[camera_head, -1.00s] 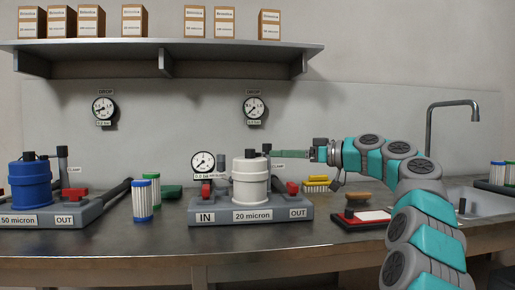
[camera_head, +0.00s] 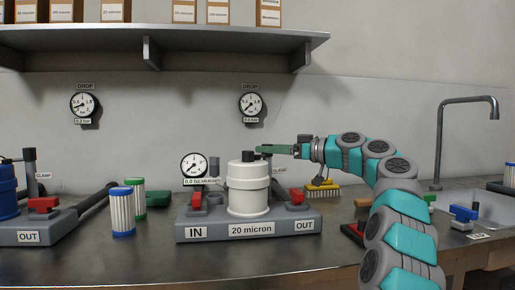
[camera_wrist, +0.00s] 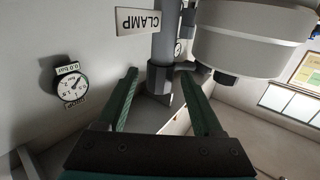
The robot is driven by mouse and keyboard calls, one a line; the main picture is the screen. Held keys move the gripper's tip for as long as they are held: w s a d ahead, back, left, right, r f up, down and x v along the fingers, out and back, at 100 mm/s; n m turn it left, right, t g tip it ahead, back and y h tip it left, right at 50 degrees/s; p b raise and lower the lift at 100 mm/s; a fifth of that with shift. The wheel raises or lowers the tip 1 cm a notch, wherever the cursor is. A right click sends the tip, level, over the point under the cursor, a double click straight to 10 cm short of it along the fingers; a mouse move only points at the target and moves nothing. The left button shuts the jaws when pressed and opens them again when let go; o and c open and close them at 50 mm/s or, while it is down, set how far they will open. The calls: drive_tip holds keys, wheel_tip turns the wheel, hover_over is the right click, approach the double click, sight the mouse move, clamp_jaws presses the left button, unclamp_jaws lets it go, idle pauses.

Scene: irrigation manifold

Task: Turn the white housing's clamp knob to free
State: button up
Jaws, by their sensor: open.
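The white housing (camera_head: 248,188) stands upright on a grey base marked "20 micron" (camera_head: 250,229), with a dark cap on top. It also shows at the upper right of the wrist view (camera_wrist: 250,45). A grey clamp post (camera_wrist: 163,45) with a darker collar and a short side arm stands beside it, next to a CLAMP label (camera_wrist: 138,21). My gripper (camera_wrist: 158,76) is open, its two green fingers on either side of the post's line; contact cannot be told. In the head view my gripper (camera_head: 266,149) is level with the housing's top, partly hiding the post.
Red valve handles (camera_head: 297,195) sit on the base. A small gauge (camera_head: 194,166) stands behind it. Blue and green striped cartridges (camera_head: 122,212) stand left, a yellow brush (camera_head: 322,188) right. A wall gauge (camera_wrist: 72,86) and shelf (camera_head: 150,40) are behind. The bench front is clear.

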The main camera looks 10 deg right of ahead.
drive_tip(key=x, duration=0.4)
drive_tip(key=shift+c, duration=0.2)
clamp_jaws()
idle(0.3)
